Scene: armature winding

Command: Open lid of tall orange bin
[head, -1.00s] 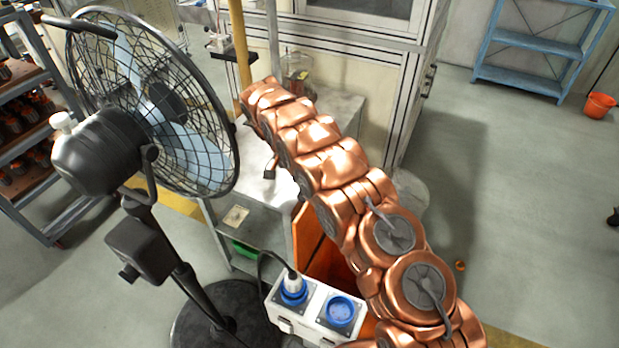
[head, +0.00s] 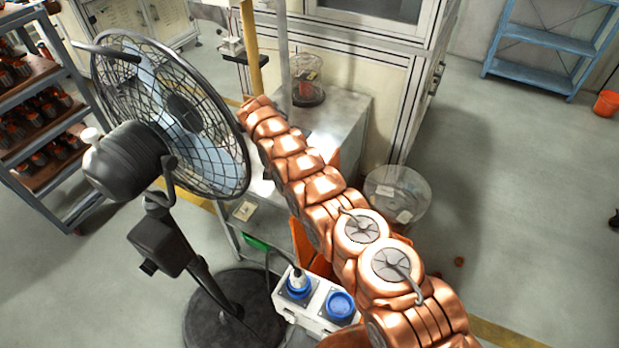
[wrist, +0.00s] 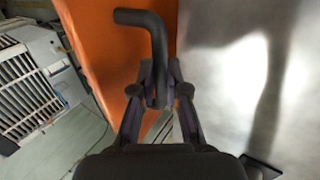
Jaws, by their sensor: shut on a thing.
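The tall orange bin (head: 301,244) stands below my copper-coloured arm in the head view, and the arm hides much of it. In the wrist view, an orange panel (wrist: 108,45) fills the upper left, with a black bent handle (wrist: 152,28) beside it. My gripper (wrist: 166,88) is shut on the lower part of this handle. In the head view the gripper is hidden behind the arm. I cannot tell there exactly how far the lid is tilted.
A black pedestal fan (head: 165,120) stands close on the left. A white box with blue sockets (head: 318,300) is in front of the bin. A grey bench (head: 345,110) lies behind. A clear round bin (head: 398,195) is right of the arm. Open floor lies farther right.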

